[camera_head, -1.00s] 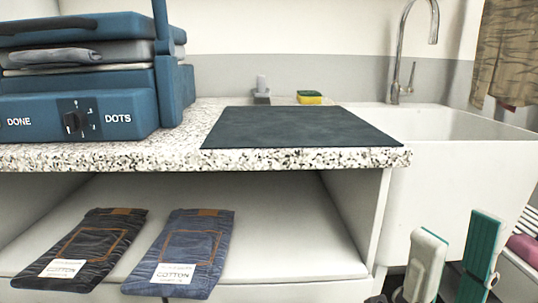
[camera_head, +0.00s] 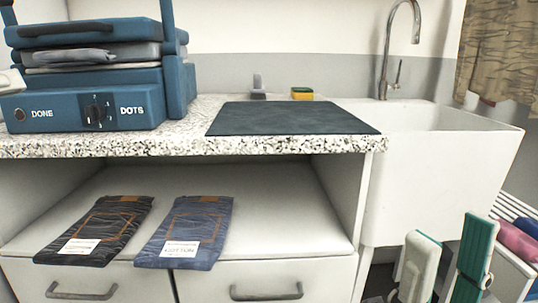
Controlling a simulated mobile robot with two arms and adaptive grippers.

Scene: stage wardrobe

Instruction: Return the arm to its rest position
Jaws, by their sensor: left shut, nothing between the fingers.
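Neither of my grippers can be made out in the head view. The blue machine (camera_head: 60,110), with a dark knob (camera_head: 97,107) and the words DONE and DOTS, stands on the speckled counter (camera_head: 190,143). Below, black folded jeans (camera_head: 100,222) and blue folded jeans (camera_head: 190,225) lie side by side on the shelf, each with a white COTTON label.
A dark mat (camera_head: 290,118) lies bare on the counter, with a yellow-green sponge (camera_head: 302,93) behind it. A white sink (camera_head: 440,150) with a tap (camera_head: 385,60) is at right. Drawers (camera_head: 265,275) are below.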

